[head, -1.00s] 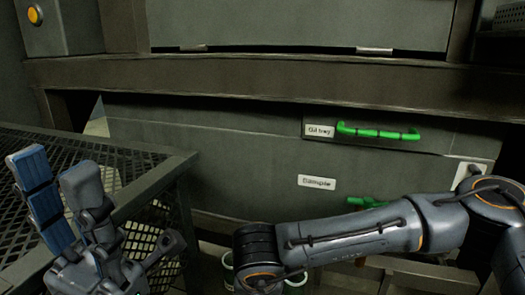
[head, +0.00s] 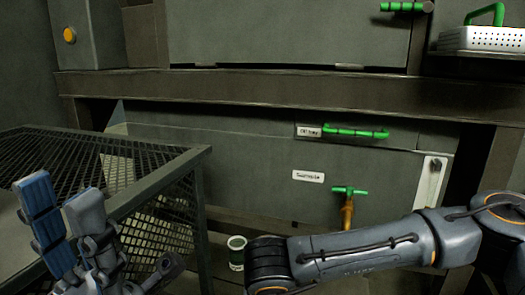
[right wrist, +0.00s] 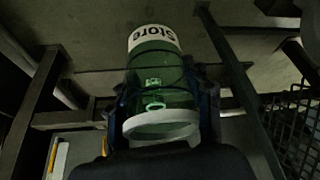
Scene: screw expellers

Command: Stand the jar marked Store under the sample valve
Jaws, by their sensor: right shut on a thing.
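The jar marked Store (right wrist: 158,75) is green glass with a white label band and a pale rim. In the right wrist view it is between the dark fingers of my right gripper (right wrist: 160,95), which is shut on it. The sample valve (head: 348,208) has a green T-handle and a brass body, below the Sample label (head: 308,176), above and right of my right wrist. My left gripper (head: 62,195) is open and empty at lower left.
A mesh-topped bench (head: 195,158) fills the left side, near my left gripper. The Oil tray drawer has a green handle (head: 356,132). A white perforated basket (head: 485,39) sits at upper right. A dark beam (head: 270,90) crosses above the drawer.

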